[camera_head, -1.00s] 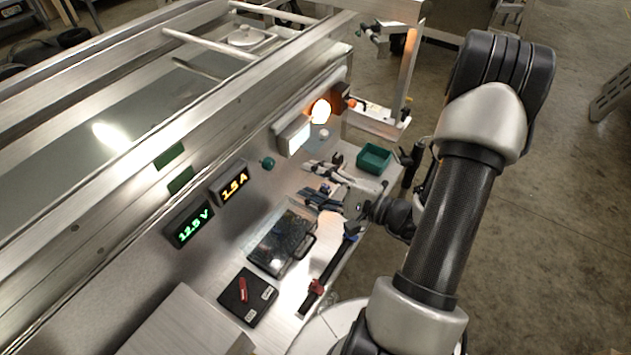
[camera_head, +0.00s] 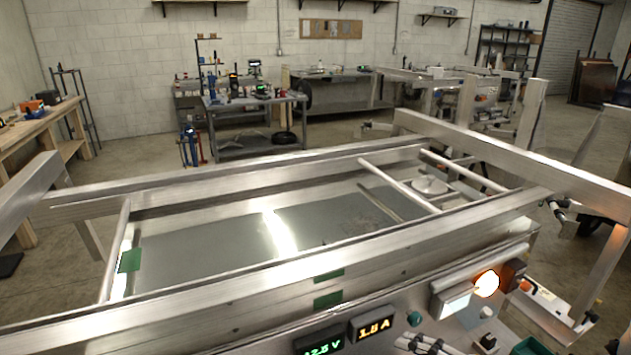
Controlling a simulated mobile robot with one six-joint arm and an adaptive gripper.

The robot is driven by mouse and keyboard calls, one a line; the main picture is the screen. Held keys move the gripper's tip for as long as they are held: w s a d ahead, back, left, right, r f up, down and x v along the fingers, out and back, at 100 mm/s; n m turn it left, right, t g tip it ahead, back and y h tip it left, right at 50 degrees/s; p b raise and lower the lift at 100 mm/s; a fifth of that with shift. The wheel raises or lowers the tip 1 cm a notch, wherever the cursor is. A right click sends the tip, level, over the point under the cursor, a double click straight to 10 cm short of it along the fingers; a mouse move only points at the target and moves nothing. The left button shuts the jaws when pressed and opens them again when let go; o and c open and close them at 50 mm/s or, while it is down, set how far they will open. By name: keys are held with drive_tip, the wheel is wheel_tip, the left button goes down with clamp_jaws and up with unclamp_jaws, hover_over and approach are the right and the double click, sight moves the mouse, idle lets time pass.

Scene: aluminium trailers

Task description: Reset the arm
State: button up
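On the trailer's side are a green voltage display (camera_head: 320,345), an amber current display (camera_head: 372,327), a green knob (camera_head: 414,319) and a lit orange lamp (camera_head: 487,284). Workbenches (camera_head: 255,112) stand behind, with open floor between.

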drive_tip(key=s+a+r+n+g+h, duration=0.3)
drive_tip(key=s+a+n+g+h, duration=0.1)
drive_tip(key=s+a+n+g, duration=0.5)
drive_tip(key=s+d+r+n+t+h, duration=0.3)
drive_tip(key=s+d+r+t+h, duration=0.1)
drive_tip(key=h, duration=0.4)
wheel_tip(320, 180, up, 2)
drive_tip(key=shift+s+d+r, duration=0.15)
drive_tip(key=shift+s+d, duration=0.25)
drive_tip(key=shift+d, duration=0.2)
drive_tip(key=shift+a, duration=0.1)
